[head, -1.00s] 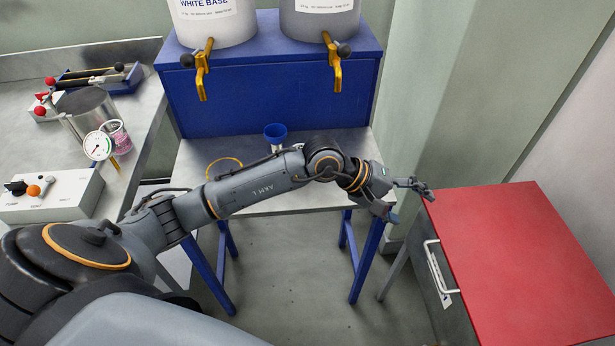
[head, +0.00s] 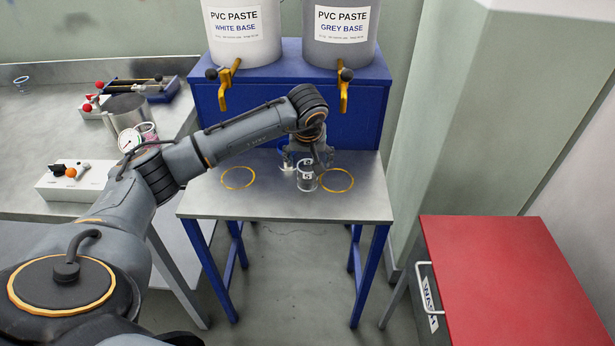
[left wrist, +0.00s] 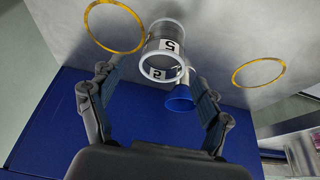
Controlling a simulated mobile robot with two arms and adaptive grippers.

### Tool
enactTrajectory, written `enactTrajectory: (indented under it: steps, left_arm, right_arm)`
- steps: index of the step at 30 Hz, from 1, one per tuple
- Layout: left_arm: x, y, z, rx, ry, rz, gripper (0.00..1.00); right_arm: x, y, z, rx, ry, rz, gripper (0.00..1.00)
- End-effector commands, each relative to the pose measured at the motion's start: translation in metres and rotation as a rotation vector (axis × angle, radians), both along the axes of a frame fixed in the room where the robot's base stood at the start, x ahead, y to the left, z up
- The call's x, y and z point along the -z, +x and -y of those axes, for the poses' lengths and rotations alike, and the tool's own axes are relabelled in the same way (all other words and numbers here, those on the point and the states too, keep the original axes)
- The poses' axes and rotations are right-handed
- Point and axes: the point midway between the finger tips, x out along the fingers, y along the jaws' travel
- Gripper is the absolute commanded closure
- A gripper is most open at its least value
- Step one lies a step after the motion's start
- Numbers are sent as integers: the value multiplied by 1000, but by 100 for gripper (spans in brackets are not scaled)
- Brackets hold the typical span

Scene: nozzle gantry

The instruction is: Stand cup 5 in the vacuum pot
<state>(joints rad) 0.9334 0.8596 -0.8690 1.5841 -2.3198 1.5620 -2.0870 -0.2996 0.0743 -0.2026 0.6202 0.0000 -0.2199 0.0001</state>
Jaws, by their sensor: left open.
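Cup 5 (head: 307,182), a small clear cup with a black 5 on a white label, stands on the steel table. In the left wrist view, cup 5 (left wrist: 163,58) lies ahead between the spread fingers, with space on both sides. My left gripper (head: 310,163) is open and pointing down over the cup; its fingers also frame the left wrist view (left wrist: 153,75). The vacuum pot (head: 124,113), a silver cylinder with a dark top, stands on the left bench beside a round gauge (head: 130,140). My right gripper is not in view.
A blue funnel-like piece (left wrist: 180,98) is close to cup 5, partly hidden in the head view. Yellow rings (head: 238,178) mark the table. Paste tanks with yellow taps (head: 344,90) stand behind. A switch box (head: 75,180) and a red-topped cabinet (head: 510,280) flank the table.

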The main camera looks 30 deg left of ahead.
Motion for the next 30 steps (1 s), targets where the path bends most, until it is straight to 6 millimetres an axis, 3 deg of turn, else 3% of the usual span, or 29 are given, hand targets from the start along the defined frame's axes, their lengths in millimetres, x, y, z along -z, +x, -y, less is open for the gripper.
enactTrajectory:
  steps: [7,15,24,30]
  left_arm:
    - [19,3,-3,-2,-1,-4,22]
    - [56,9,-9,-1,-2,-1,22]
    - [61,11,-11,1,-2,1,22]
    - [61,11,-11,0,-1,0,61]
  right_arm:
    - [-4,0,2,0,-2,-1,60]
    - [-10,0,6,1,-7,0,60]
    - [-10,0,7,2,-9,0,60]
    - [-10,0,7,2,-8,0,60]
